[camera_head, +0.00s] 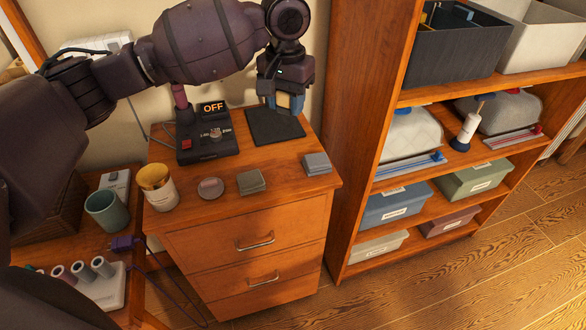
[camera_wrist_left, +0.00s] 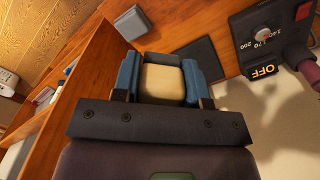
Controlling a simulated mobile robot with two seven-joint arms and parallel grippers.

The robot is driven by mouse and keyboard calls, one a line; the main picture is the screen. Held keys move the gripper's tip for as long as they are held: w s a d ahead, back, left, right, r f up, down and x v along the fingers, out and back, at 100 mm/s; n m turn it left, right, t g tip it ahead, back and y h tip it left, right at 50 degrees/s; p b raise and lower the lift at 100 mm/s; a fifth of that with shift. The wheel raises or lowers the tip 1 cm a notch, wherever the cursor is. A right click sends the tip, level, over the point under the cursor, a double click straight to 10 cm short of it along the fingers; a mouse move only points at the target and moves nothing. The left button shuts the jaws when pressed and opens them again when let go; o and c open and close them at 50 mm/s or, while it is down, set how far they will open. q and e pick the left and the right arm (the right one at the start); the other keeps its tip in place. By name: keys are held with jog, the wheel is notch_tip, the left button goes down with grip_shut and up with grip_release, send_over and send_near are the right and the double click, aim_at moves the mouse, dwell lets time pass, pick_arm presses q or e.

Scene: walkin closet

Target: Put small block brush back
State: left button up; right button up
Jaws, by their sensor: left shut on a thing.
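My left gripper (camera_head: 284,103) reaches in from the left and hangs over the back right of the wooden dresser top. It is shut on the small block brush (camera_wrist_left: 162,82), a tan block between the blue finger pads (camera_wrist_left: 189,80). In the head view the brush is mostly hidden by the fingers. A dark square mat (camera_head: 268,128) lies on the dresser beneath and just in front of the gripper; it also shows in the left wrist view (camera_wrist_left: 197,60). I cannot tell whether the brush touches it. My right gripper is not in view.
A black control box (camera_head: 207,142) with an OFF sign stands left of the mat. A tall shelf (camera_head: 362,110) rises close on the right.

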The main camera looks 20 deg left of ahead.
pick_arm(q)
jog(key=shift+w+r, duration=0.1)
jog(key=shift+w, duration=0.05)
jog(key=shift+f, duration=0.4)
jog(key=b, duration=0.2)
send_over(288, 176)
notch_tip(288, 176, down, 12)
jog(key=shift+r, duration=0.1)
jog(key=shift+w+f, duration=0.1)
jog(key=shift+f, duration=0.65)
notch_tip(288, 176, down, 5)
jog(key=shift+r+b, duration=0.15)
jog(key=shift+b, duration=0.25)
jog(key=shift+f, duration=0.45)
jog(key=shift+r, duration=0.1)
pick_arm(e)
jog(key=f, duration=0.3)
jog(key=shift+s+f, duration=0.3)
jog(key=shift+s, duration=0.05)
pick_arm(q)
jog(key=o, duration=0.6)
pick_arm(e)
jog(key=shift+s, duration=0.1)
